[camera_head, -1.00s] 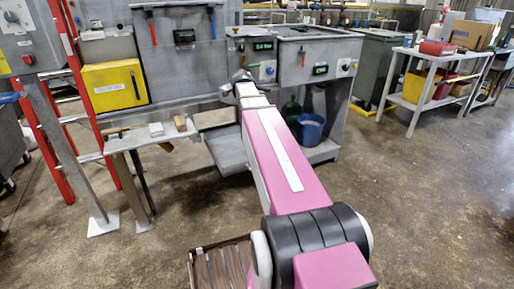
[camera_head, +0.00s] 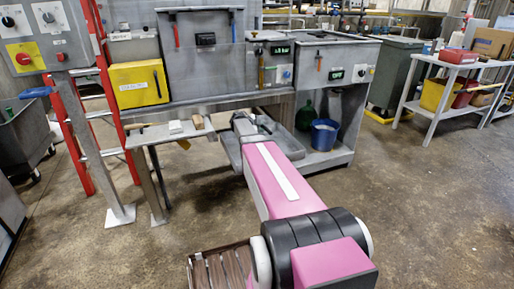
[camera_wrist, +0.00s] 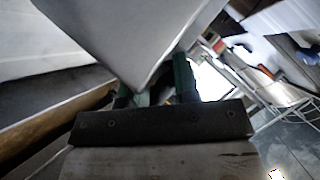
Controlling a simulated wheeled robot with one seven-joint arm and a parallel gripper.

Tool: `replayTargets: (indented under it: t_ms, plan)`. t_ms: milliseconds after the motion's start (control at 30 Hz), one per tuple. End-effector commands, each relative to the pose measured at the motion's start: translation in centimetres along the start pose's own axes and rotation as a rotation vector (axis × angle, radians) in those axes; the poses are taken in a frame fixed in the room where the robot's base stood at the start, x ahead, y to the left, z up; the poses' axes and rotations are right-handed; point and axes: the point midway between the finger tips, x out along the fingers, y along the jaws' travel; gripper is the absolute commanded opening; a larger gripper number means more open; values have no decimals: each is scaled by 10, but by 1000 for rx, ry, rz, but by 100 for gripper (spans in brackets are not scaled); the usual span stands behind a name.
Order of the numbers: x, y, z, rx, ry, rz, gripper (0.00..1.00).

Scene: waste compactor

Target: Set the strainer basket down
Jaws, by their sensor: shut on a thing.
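The strainer basket appears to be the large smooth grey metal piece (camera_wrist: 135,35) filling the top middle of the wrist view. Its lower corner reaches down between the dark green fingers of my gripper (camera_wrist: 153,88), which is shut on it. In the head view my gripper (camera_head: 243,122) is at the far end of my pink arm, low in front of the grey machine. The basket cannot be told apart there, and the grip is too small to see.
A narrow grey ledge (camera_head: 160,137) with small blocks is left of my gripper. A low grey shelf (camera_head: 318,158) with a blue bucket (camera_head: 324,136) and green bottle (camera_head: 304,115) lies right. Red ladder rails (camera_head: 80,160) stand left. A white table (camera_head: 434,108) is far right.

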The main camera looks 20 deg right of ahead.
Motion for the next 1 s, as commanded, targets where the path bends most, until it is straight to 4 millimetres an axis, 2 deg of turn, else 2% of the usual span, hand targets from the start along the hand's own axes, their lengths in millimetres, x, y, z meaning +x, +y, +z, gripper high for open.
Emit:
replayTargets:
  t_ms: [233,600,867,900,967,1000]
  plan:
    - [22,28,22,-4,0,1,0]
    - [43,55,43,-2,-2,0,0]
    - [47,61,47,-2,-2,-1,0]
    - [47,61,47,-2,-2,0,31]
    - [47,61,47,-2,-2,0,51]
    - [47,61,47,-2,-2,0,54]
